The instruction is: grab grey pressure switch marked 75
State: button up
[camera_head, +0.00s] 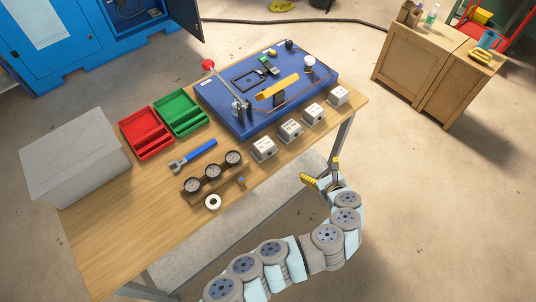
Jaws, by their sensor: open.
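Several grey-white box-shaped switches stand in a row along the right front edge of the wooden table. From near to far they are the first switch (264,149), the second (290,130), the third (313,114) and the last (338,96). Their dark markings are too small to read, so I cannot tell which is marked 75. My gripper (321,172) has yellowish fingers and is open. It appears empty, off the table's right front edge in the picture, apart from the switches.
A blue panel (224,110) with fittings and a copper pipe lies behind the switches. Red (148,139) and green (183,121) trays, a blue-handled wrench (194,156), a gauge rack (190,197), a white tape roll (213,202) and a grey box (75,165) occupy the left side.

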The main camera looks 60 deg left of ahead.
jog(key=s+a+r+n+g+y+b, duration=0.1)
jog(key=s+a+r+g+b, duration=0.2)
jog(key=s+g, duration=0.35)
jog(key=b, duration=0.1)
send_near(264, 144)
jog(key=shift+t+y, duration=0.3)
jog(key=shift+t, duration=0.15)
jog(key=a, duration=0.1)
jog(key=s+a+f, duration=0.1)
jog(key=a+f, duration=0.1)
jog(key=shift+s+a, duration=0.15)
jog(key=shift+s, duration=0.25)
jog(key=shift+w+b+x, duration=0.15)
jog(key=shift+b+x, duration=0.15)
jog(key=shift+x, duration=0.8)
jog(key=shift+w+b+x, duration=0.15)
jog(key=shift+b+x, duration=0.15)
jog(key=shift+x, duration=1.65)
jog(key=c, duration=1.2)
